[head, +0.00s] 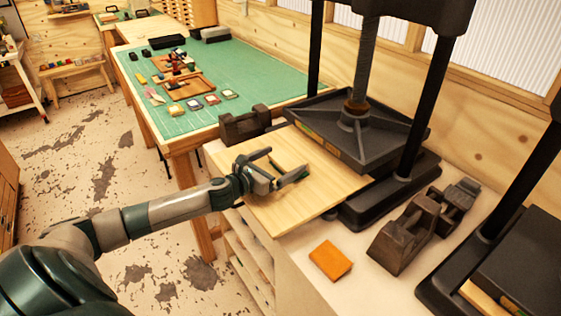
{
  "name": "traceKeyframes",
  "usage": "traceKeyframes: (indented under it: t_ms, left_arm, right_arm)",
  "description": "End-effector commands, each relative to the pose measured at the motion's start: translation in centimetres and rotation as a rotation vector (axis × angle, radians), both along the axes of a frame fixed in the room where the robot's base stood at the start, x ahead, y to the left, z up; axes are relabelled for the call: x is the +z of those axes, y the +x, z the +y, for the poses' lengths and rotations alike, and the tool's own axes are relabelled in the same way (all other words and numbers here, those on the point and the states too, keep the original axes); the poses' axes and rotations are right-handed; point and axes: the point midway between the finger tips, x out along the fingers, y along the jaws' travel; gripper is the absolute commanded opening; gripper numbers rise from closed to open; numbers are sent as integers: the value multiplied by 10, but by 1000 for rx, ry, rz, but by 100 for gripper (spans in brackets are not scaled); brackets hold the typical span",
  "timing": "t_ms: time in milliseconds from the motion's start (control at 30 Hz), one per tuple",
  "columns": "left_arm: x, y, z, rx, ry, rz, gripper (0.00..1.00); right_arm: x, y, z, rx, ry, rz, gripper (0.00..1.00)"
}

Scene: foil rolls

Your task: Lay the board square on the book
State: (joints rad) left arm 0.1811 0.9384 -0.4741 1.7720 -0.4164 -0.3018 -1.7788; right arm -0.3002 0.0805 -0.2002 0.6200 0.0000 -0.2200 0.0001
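The pale wooden board (325,193) lies roughly flat at the front left of the black book press (355,128). Its far right side reaches to the press, and its near left side sticks out over the bench edge. My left gripper (282,168) is over the board's left part with its two fingers spread apart. A small dark green piece shows between the fingers; I cannot tell what it is. A strip with orange and green (322,143) shows under the platen's left edge; I cannot tell whether it is the book. My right gripper is not in view.
A small orange book or block (330,260) lies on the white bench top (300,285). Dark metal weights (405,235) stand right of it, and a second press (520,260) at far right. A green cutting mat (240,80) with tools covers the table behind.

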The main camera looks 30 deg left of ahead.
Motion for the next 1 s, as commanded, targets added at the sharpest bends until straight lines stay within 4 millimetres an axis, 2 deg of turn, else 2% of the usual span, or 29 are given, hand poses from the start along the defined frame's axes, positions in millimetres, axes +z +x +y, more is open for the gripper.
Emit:
traceKeyframes:
  t_ms: [267,433,1000]
  left_arm:
    - [4,0,0,0,1,-1,100]
    - [2,-10,2,1,2,1,100]
    - [11,-74,11,0,1,2,100]
  right_arm:
    - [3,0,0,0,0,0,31]
    - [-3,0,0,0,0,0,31]
    - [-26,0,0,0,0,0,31]
